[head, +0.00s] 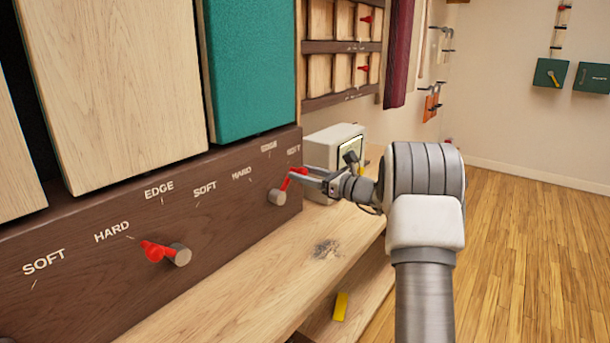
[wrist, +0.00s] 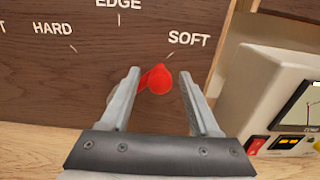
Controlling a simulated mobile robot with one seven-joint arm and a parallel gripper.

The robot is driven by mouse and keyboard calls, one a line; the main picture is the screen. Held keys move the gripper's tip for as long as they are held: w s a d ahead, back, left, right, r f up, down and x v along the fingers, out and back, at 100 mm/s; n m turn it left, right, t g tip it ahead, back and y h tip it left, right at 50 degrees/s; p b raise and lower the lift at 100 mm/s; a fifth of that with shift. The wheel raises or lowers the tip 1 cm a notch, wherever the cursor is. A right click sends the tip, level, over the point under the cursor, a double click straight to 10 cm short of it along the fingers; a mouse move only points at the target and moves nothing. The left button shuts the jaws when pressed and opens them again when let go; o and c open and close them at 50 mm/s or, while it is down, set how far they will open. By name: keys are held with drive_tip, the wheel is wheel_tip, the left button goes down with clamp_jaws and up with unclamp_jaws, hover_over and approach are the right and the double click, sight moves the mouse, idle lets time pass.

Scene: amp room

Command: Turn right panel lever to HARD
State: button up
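The right panel lever (head: 284,186) has a red handle on a grey round pivot, on the dark brown wooden board under the teal panel. Its handle points up and right, toward the right-hand SOFT mark. In the wrist view its red knob (wrist: 160,79) sits between the fingers, below and left of the SOFT label (wrist: 188,39). The HARD label (wrist: 53,28) is further left, with EDGE between them. My gripper (head: 306,178) is open, its fingers on either side of the knob (wrist: 159,73).
A second red lever (head: 165,252) is on the board to the left, pointing left. A white meter box (head: 333,146) stands just right of the board, close to my gripper. A wooden shelf (head: 250,285) runs below. Open floor (head: 530,240) lies to the right.

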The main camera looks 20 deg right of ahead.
clamp_jaws()
idle(1.2)
